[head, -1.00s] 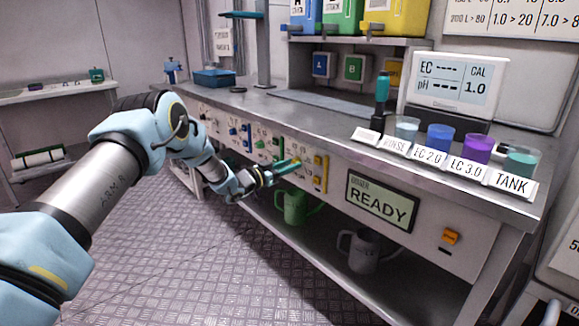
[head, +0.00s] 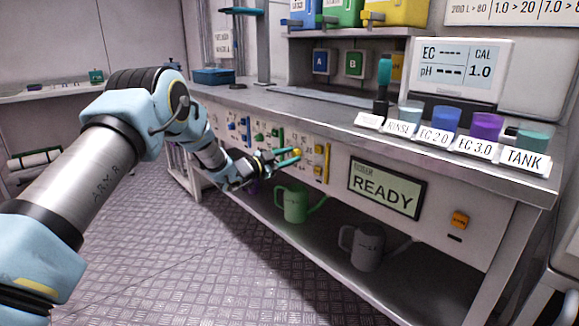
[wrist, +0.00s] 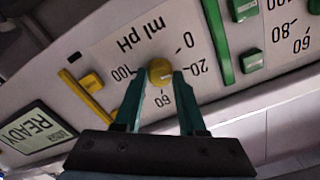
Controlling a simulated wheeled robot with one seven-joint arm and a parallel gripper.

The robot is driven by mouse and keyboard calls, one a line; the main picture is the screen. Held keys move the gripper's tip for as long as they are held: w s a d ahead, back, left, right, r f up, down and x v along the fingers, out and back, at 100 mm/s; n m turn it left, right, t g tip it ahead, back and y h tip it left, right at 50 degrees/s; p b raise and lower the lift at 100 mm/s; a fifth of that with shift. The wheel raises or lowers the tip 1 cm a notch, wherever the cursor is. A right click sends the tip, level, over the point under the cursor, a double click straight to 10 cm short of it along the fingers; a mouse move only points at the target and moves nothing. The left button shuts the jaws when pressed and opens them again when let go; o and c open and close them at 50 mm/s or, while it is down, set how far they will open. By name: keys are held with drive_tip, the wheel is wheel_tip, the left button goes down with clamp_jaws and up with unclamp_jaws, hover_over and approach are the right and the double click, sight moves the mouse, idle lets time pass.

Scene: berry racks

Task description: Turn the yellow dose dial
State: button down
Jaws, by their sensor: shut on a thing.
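The yellow dose dial (wrist: 160,72) is a round knob on the white front panel, ringed by a printed scale marked "ml pH" with 0, 20, 60 and 100. In the wrist view my gripper (wrist: 161,80) has its teal fingers closed on either side of it. In the head view my gripper (head: 291,155) reaches the panel at the yellow dial (head: 297,152), which is partly hidden by the fingers. The doser screen (head: 387,188) reads "READY"; it also shows upside down in the wrist view (wrist: 35,138).
A yellow slide bar (wrist: 85,95) and a green bar with green knobs (wrist: 217,40) flank the dial. A green jug (head: 292,204) and a grey jug (head: 362,248) stand on the lower shelf. Labelled cups line the bench edge above. The floor in front is clear.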

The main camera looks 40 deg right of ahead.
drive_tip(key=m+b, duration=0.4)
drive_tip(key=b, duration=0.1)
drive_tip(key=m+b, duration=0.2)
drive_tip(key=shift+f+m, duration=0.3)
drive_tip(key=shift+f, duration=0.05)
drive_tip(key=m+b, duration=0.3)
drive_tip(key=b, duration=0.1)
drive_tip(key=shift+r, duration=0.1)
drive_tip(key=shift+r+m+b, duration=0.1)
drive_tip(key=shift+m+b, duration=0.7)
drive_tip(key=shift+b, duration=0.15)
drive_tip(key=shift+r, duration=0.1)
drive_tip(key=c, duration=0.5)
unclamp_jaws()
drive_tip(key=a, duration=1)
drive_tip(key=shift+w+a+p, duration=0.3)
drive_tip(key=shift+a+p, duration=0.1)
drive_tip(key=shift+p, duration=0.05)
